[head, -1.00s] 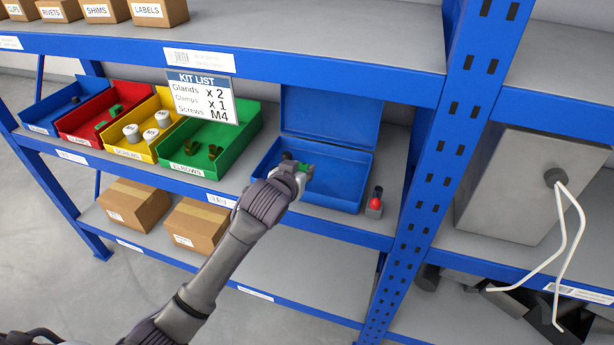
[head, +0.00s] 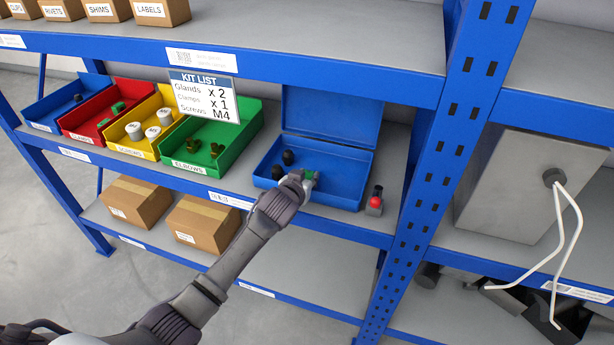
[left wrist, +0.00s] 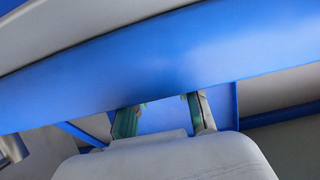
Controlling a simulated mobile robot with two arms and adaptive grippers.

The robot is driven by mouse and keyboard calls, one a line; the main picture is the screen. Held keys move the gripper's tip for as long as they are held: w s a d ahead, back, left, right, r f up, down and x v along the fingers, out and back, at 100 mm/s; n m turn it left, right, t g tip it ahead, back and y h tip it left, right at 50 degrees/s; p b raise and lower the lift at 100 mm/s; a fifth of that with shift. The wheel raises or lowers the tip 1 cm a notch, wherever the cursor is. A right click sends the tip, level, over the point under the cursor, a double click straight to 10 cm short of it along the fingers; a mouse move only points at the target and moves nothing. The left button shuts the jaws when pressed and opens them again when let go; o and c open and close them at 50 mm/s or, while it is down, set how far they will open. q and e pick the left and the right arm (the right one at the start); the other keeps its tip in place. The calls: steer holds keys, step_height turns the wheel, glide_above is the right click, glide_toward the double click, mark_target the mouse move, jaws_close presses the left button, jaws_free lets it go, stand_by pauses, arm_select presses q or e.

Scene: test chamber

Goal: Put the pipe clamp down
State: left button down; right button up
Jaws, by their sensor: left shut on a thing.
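The pipe clamp (head: 310,174) is a small green thing, mostly hidden by my left gripper (head: 304,181). That gripper is shut on it, at the front middle of the open blue kit box (head: 345,199). I cannot tell whether the clamp touches the box floor. In the left wrist view, the gripper's fingers (left wrist: 164,112) show beyond my pale wrist housing, with only slivers of green between them. Two black glands (head: 288,157) lie in the left part of the box. My right gripper is out of view.
A small grey block with a red button (head: 376,203) stands right of the box. A green bin (head: 237,150) stands left of it, with yellow, red and blue bins beyond. The raised lid (head: 330,115) and the upper shelf edge bound the space. A blue post (head: 440,170) stands at right.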

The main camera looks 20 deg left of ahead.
arm_select(q)
steer(key=c, duration=0.9)
jaws_free()
steer(key=shift+f, duration=0.15)
steer(key=shift+o, duration=0.2)
steer(key=shift+r, duration=0.25)
steer(key=shift+s, duration=0.25)
steer(key=v, duration=1.1)
steer(key=shift+s+b, duration=0.25)
steer(key=shift+b, duration=0.05)
steer(key=shift+r, duration=0.1)
